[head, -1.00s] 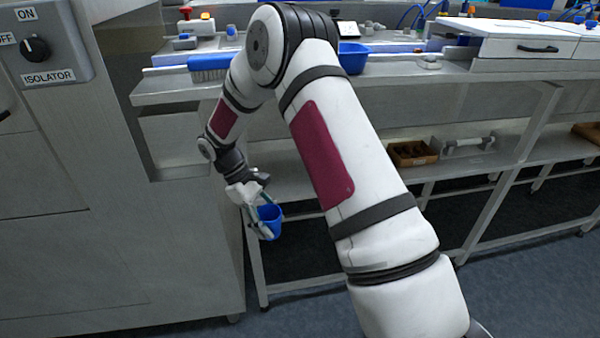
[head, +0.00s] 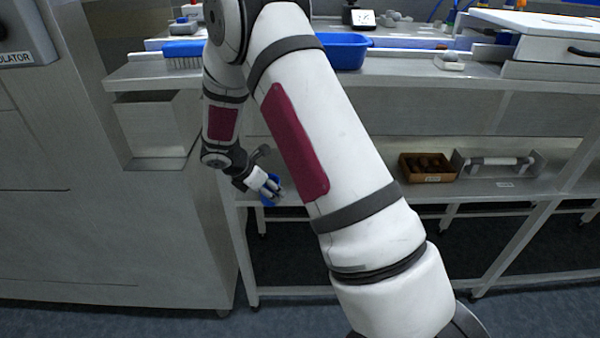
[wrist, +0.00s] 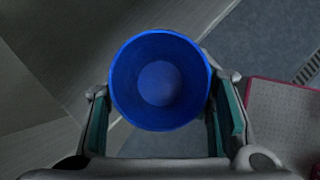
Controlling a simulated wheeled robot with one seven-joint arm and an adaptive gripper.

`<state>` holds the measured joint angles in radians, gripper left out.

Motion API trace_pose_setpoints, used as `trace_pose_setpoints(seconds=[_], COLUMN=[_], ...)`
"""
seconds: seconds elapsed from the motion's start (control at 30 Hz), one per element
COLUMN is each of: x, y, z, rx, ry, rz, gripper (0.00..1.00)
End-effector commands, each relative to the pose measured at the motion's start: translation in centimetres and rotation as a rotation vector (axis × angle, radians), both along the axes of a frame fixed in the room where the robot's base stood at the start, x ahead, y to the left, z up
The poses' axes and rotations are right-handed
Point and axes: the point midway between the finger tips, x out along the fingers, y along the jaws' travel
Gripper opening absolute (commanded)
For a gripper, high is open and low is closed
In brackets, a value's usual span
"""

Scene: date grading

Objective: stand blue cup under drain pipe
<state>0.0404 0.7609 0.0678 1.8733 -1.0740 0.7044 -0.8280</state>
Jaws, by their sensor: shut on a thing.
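The blue cup (wrist: 160,85) is between the two fingers of my gripper (wrist: 162,120) in the wrist view, seen from above into its open mouth. It looks empty. My gripper is shut on it, with a teal-padded finger on each side. In the head view, my gripper (head: 272,188) holds the cup (head: 267,202) in front of the bench's lower shelf, below the worktop; the fingers hide much of the cup. I cannot make out the drain pipe for certain in either view.
A steel cabinet (head: 100,230) stands close to the left of my gripper. The lower shelf (head: 370,190) holds a brown box (head: 427,168) and a grey tray (head: 490,165) to the right. A blue tub (head: 345,52) and a brush (head: 186,52) lie on the worktop.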

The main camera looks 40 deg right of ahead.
Motion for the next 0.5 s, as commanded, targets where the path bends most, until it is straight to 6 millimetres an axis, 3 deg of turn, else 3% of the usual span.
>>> trace_pose_setpoints(seconds=[0.2, 0.3, 0.5], x=[1.0, 1.3, 1.6], y=[-5.3, -6.9, -8.2], z=[0.0, 0.0, 0.0], rx=[0.000, 0.000, 0.001], ry=[-0.002, -0.001, -0.001], rz=[-0.006, -0.005, -0.003], gripper=[0.27, 0.27, 0.27])
